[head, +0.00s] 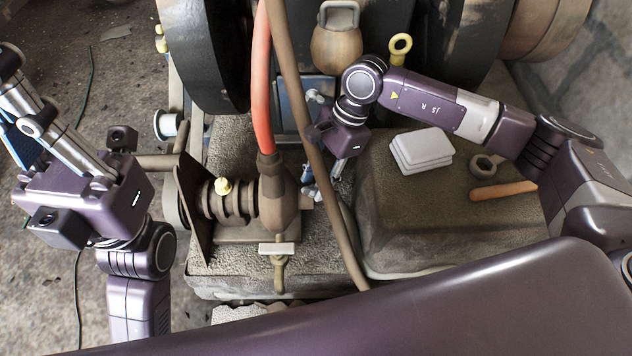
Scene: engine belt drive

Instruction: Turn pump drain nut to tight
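The pump (281,205) is a brown, worn body low in the middle of the head view, with a red-orange hose (262,90) rising from its top. A short brown stub (308,198) sticks out on its right side. My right gripper (325,182) points down beside this stub, with its silver fingers close to it. A brown pipe crosses in front of the fingers, and I cannot make out the drain nut or any contact with it. My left gripper (20,105) is raised at the far left, away from the pump, its fingertips partly cut off by the picture's edge.
The brown pipe (305,110) slants down past my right gripper. A ribbed pulley (225,203) and a T-shaped clamp (279,252) stand by the pump.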

